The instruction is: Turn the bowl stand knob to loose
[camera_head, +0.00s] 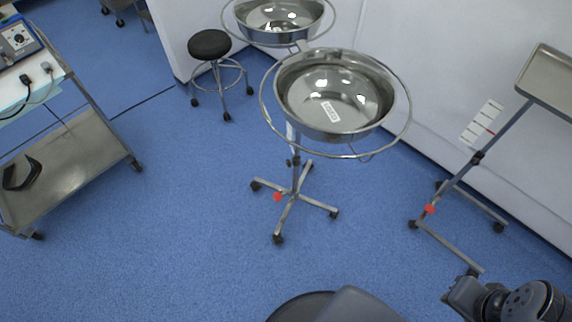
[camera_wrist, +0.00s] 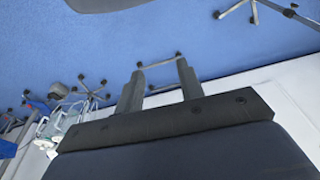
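The bowl stand stands near the middle of the head view, with a steel bowl (camera_head: 372,112) in a wide ring on top. Its pole runs down to a wheeled star base (camera_head: 293,196). A small dark knob (camera_head: 294,161) shows on the pole below the bowl; its setting cannot be read. My gripper is at the head view's lower right, part of my dark arm, well apart from the stand. In the wrist view my gripper (camera_wrist: 159,66) has its two fingers apart, with nothing held between them. I cannot tell the knob in the wrist view.
A second bowl (camera_head: 272,18) stands behind. A black stool (camera_head: 209,44) is at the back left, a steel cart (camera_head: 75,165) at the left. A tray stand (camera_head: 455,185) is at the right by the wall. Blue floor (camera_head: 190,240) is clear in front of the bowl stand.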

